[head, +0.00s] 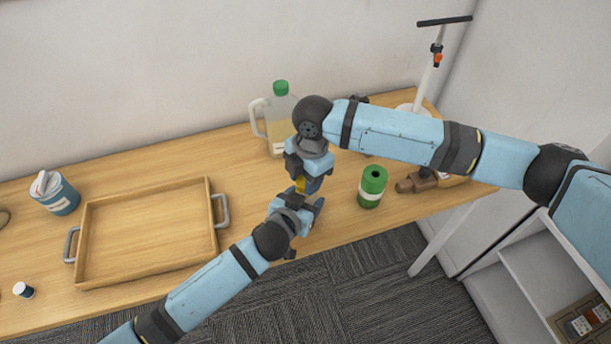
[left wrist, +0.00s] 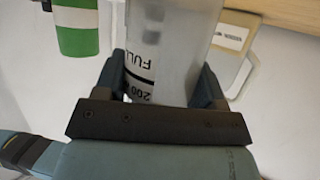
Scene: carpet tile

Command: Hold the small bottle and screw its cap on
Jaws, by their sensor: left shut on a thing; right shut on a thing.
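The small bottle (left wrist: 165,45) is translucent with black marks reading "FULL" and "200", and it appears upside down in the left wrist view. My left gripper (left wrist: 160,82) is shut on it, one finger on each side. In the head view, my left gripper (head: 303,206) is low, near the table's front edge. My right gripper (head: 312,182) is just above it, shut on the cap, a small yellow piece (head: 300,185) showing between the grippers. The fingers mostly hide the bottle there. I cannot tell whether the cap is seated on the neck.
A green-capped jug (head: 276,118) stands behind the grippers. A green cylinder with a white band (head: 372,187) and a brown tool (head: 416,182) are to the right. A wooden tray (head: 148,275), blue tub (head: 57,198) and small dark-topped container (head: 24,290) are left.

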